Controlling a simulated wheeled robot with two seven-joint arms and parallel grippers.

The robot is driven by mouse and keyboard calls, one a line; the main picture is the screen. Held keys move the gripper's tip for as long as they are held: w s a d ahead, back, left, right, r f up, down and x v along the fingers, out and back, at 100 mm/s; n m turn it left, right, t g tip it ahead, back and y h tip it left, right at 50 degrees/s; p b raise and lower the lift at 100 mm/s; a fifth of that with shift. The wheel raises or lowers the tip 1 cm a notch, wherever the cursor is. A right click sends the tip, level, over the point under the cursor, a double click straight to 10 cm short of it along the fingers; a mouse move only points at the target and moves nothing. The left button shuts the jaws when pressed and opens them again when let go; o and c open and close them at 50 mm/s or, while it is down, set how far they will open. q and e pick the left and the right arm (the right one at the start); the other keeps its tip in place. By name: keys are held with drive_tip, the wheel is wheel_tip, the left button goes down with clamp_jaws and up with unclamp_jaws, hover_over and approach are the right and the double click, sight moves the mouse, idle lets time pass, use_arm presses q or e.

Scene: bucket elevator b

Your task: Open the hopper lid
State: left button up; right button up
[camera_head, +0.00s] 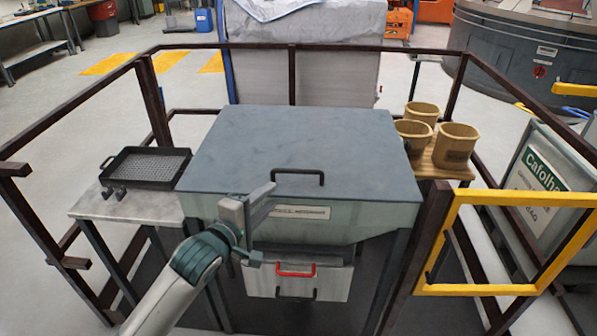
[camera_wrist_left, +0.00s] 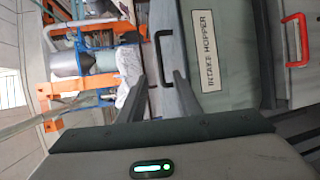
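The hopper lid (camera_head: 290,140) is a flat dark grey panel lying shut on the intake hopper (camera_head: 340,222). Its black bar handle (camera_head: 298,172) is near the front edge, and the handle also shows in the left wrist view (camera_wrist_left: 159,58). My left gripper (camera_head: 260,200) is in front of the hopper, to the left of the handle in the head view. In the left wrist view its two fingers (camera_wrist_left: 162,80) are apart with nothing between them, and the handle appears just beyond their tips. My right gripper is not in view.
A red handle (camera_head: 296,271) sits on a box below the hopper. A black perforated tray (camera_head: 146,167) is on the left side table (camera_head: 128,207). Several tan buckets (camera_head: 455,143) stand on the right. Brown railings surround the hopper, with a yellow gate (camera_head: 483,289) at right.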

sight(297, 173)
use_arm(q)
drive_tip(key=p+x, duration=0.3)
drive_tip(key=x, duration=1.4)
clamp_jaws()
